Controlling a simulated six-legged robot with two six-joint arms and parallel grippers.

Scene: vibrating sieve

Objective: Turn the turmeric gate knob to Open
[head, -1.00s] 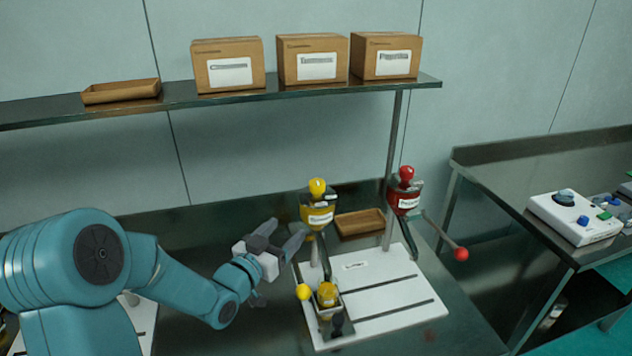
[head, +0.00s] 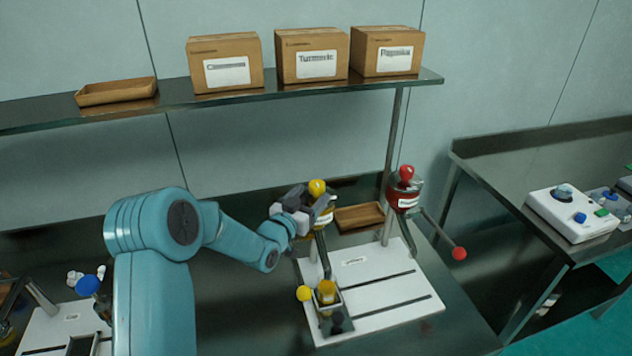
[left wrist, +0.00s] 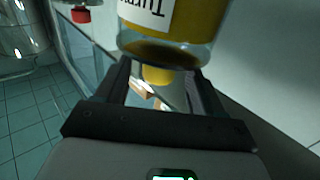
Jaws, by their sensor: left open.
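The turmeric hopper, a yellow jar with a yellow ball on top (head: 317,187), stands on a post above a white base plate (head: 385,310). In the left wrist view its labelled clear jar (left wrist: 175,25) fills the top. A yellow knob-like part (left wrist: 157,75) shows just below the jar, between my fingers in the picture. My left gripper (head: 318,203) is at the hopper and hides part of it; it also shows in the left wrist view (left wrist: 163,88), open. I cannot tell whether it touches the knob. My right gripper is not in view.
A yellow ball (head: 304,293) and a small yellow container (head: 327,291) are low at the base plate. The red hopper (head: 404,195) with a red-ball lever (head: 459,253) stands to the right. A wooden tray (head: 360,217) lies behind. A shelf (head: 170,97) with boxes runs above.

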